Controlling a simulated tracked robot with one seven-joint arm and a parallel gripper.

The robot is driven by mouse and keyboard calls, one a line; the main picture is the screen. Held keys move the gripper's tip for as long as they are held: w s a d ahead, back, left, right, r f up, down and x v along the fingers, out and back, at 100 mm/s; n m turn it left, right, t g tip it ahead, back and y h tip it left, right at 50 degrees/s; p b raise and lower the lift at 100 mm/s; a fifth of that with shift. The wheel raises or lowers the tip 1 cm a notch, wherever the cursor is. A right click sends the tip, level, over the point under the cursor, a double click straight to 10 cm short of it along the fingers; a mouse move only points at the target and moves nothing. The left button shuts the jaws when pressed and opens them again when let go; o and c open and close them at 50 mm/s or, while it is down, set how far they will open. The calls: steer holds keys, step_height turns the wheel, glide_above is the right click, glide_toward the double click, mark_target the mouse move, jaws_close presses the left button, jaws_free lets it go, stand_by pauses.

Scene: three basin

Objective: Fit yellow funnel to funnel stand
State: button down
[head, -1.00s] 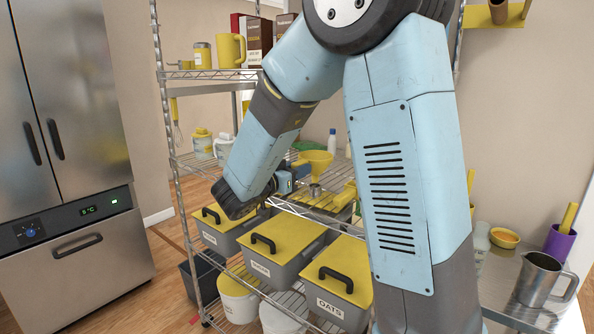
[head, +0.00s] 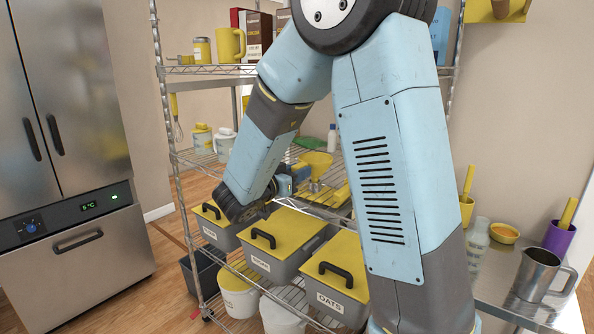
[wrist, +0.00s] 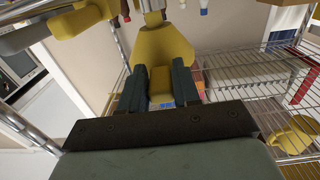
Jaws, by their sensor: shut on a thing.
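The yellow funnel (head: 316,159) is upright over the wire shelf, its wide mouth facing up. My gripper (head: 299,178) is at its left side, partly hidden behind my arm. In the wrist view my dark fingers (wrist: 158,82) are shut on a yellow part of the funnel (wrist: 162,48). A small grey metal piece (head: 316,186) shows just under the funnel and looks like the funnel stand. I cannot tell whether the funnel touches it or is just above it.
Lidded grey bins (head: 340,299) stand on the shelf below. Yellow items (head: 341,196) lie just right of the metal piece. White-and-yellow containers (head: 203,140) stand to the left, and a white bottle (head: 332,138) behind. Rack posts (head: 175,180) border the space.

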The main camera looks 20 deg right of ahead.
steer(key=shift+f, duration=0.95)
stand_by(0.6)
steer(key=c, duration=0.7)
jaws_free()
steer(key=shift+c, duration=0.2)
steer(key=v, duration=1.3)
steer(key=shift+s+a, duration=0.2)
steer(key=shift+a, duration=0.15)
